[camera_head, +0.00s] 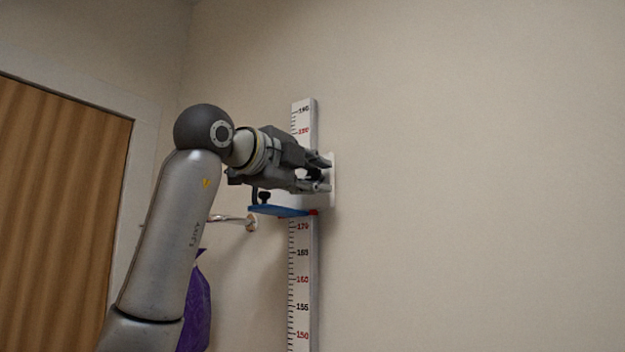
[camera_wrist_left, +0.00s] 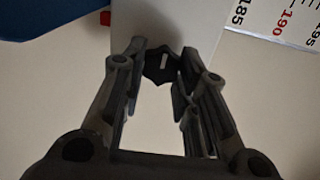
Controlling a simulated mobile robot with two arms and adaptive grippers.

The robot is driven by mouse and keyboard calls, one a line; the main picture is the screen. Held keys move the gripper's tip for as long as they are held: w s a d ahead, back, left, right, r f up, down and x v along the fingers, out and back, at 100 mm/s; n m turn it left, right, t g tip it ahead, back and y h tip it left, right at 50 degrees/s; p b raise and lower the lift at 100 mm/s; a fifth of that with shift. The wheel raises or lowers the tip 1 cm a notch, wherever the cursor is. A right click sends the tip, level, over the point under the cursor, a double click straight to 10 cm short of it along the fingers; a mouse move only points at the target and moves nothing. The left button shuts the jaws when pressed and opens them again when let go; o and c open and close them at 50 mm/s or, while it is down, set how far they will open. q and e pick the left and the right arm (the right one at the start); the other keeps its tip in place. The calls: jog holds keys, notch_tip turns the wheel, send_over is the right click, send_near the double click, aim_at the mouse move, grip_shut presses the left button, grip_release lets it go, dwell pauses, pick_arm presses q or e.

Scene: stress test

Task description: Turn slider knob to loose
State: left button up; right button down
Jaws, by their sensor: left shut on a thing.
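A white wall-mounted height scale (camera_head: 302,270) carries a white slider (camera_head: 333,170) with a blue head plate (camera_head: 278,210) under it. The slider knob (camera_wrist_left: 160,66) is black and lobed with a pale line on its face. It shows in the left wrist view between the fingertips of my left gripper (camera_wrist_left: 160,68). The fingers are shut on the knob from both sides. In the head view my left gripper (camera_head: 325,174) reaches the slider from the left and hides the knob there. The white slider body (camera_wrist_left: 205,28) and the blue plate (camera_wrist_left: 55,12) also show in the wrist view.
A small black part (camera_head: 264,197) shows just above the blue plate; I cannot tell what it belongs to. A metal wall hook (camera_head: 245,221) and a purple cloth (camera_head: 198,305) are behind my arm. A wooden door (camera_head: 60,210) is at left. The wall right of the scale is bare.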

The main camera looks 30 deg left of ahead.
dwell(0.6)
pick_arm(q)
jog(key=o, duration=1)
jog(key=shift+s+a, duration=0.1)
jog(key=shift+o, duration=0.2)
jog(key=s+a, duration=0.1)
jog(key=s, duration=1.1)
jog(key=shift+a, duration=0.35)
